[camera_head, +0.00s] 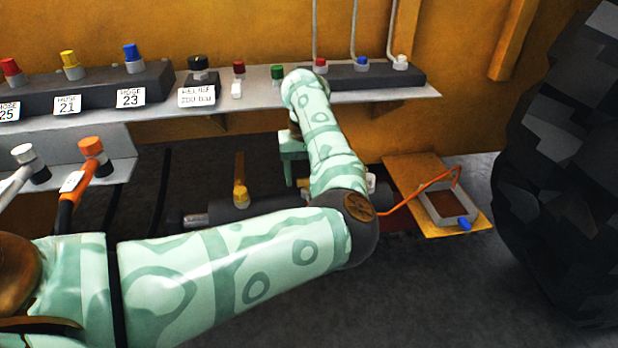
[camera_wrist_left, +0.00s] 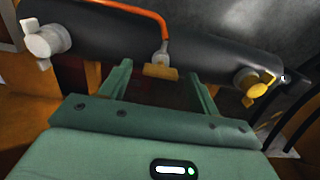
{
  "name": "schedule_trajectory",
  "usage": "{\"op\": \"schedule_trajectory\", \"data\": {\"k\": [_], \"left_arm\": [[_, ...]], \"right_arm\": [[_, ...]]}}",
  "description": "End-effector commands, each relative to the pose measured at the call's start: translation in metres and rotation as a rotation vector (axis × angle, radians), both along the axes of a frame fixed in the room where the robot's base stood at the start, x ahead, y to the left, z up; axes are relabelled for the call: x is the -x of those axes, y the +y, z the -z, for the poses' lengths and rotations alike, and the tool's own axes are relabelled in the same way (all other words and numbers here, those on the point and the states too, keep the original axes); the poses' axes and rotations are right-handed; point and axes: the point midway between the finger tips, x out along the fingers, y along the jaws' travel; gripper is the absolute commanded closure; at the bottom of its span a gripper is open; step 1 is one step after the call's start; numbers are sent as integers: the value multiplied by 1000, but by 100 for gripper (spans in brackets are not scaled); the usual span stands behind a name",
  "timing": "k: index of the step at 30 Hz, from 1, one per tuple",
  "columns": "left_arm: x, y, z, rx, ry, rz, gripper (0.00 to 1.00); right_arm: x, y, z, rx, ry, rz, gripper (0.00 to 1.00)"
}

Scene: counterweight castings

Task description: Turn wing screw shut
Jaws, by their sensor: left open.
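A dark cylinder (camera_wrist_left: 210,50) lies crosswise in front of my left gripper in the left wrist view. At its right part is a yellow winged screw (camera_wrist_left: 258,88), and at its left end a white winged one (camera_wrist_left: 46,42). I cannot tell which is the task's wing screw. In the head view the yellow one (camera_head: 240,194) is left of my gripper, and the white one (camera_head: 371,182) is partly hidden behind my arm. My left gripper (camera_wrist_left: 158,74) is open and empty, its fingers pointing at the cylinder's middle. In the head view its hand (camera_head: 292,146) hangs below the shelf.
An orange hose (camera_wrist_left: 130,8) runs to a fitting between my fingers. A grey shelf (camera_head: 420,92) with coloured knobs stands above. A tray (camera_head: 446,205) with a blue-handled piece (camera_head: 464,223) and a big black tyre (camera_head: 570,170) are on the right.

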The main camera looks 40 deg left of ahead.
Motion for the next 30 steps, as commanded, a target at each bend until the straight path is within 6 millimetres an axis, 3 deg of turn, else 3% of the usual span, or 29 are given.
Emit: {"op": "schedule_trajectory", "data": {"k": [11, 16, 17, 30], "left_arm": [[0, 0, 5, 0, -1, 0, 38], [0, 0, 5, 0, -1, 0, 80], [0, 0, 5, 0, -1, 0, 83], [0, 0, 5, 1, -2, 78, 83]], "right_arm": [[-9, 0, -4, 7, -7, -11, 64], [-9, 0, -4, 6, -8, -10, 64], [-9, 0, -4, 6, -8, -10, 64], [-9, 0, -4, 3, -12, -6, 64]]}}
